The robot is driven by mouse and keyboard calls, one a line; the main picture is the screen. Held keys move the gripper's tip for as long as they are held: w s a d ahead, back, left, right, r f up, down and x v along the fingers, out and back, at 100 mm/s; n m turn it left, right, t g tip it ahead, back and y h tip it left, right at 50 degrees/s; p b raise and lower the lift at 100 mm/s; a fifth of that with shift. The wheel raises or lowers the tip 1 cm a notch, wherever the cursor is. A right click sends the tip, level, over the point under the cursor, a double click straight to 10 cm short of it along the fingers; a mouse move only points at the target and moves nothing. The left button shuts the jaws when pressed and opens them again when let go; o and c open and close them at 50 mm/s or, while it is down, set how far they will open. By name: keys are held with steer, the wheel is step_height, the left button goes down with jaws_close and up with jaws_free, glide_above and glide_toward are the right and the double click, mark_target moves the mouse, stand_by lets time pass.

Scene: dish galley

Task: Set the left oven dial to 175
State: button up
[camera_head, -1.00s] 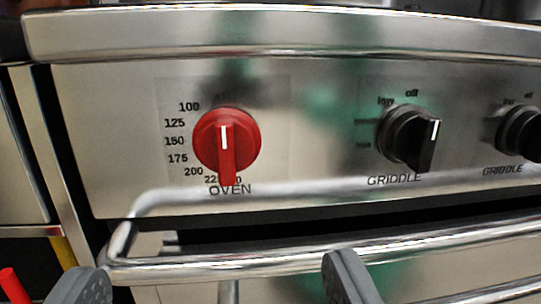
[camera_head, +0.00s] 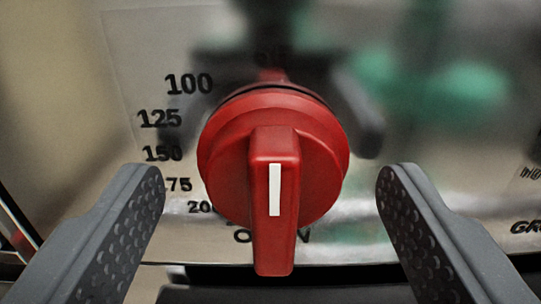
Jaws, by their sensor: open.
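The red oven dial (camera_head: 232,136) fills the middle of the view on the steel panel. Its raised grip bar (camera_head: 275,245) stands vertical, with a white line on it and its long end pointing down. The printed numbers 100, 125, 150, 175 and 200 run down the dial's left side; the 175 (camera_head: 178,185) is partly hidden, and the lower numbers are covered by the dial. My gripper (camera_head: 270,185) is open, one finger on each side of the dial. A gap shows between each finger and the dial, and neither appears to touch it.
The steel panel (camera_head: 400,150) is shiny and mirrors the dial and gripper. Part of a griddle label (camera_head: 526,227) shows at the right edge. A dark gap (camera_head: 330,278) runs below the panel.

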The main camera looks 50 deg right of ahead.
steer(key=shift+w+d, duration=0.15)
steer(key=shift+w, duration=0.05)
steer(key=shift+d+r, duration=0.1)
steer(key=c, duration=0.9)
steer(key=shift+c, duration=0.2)
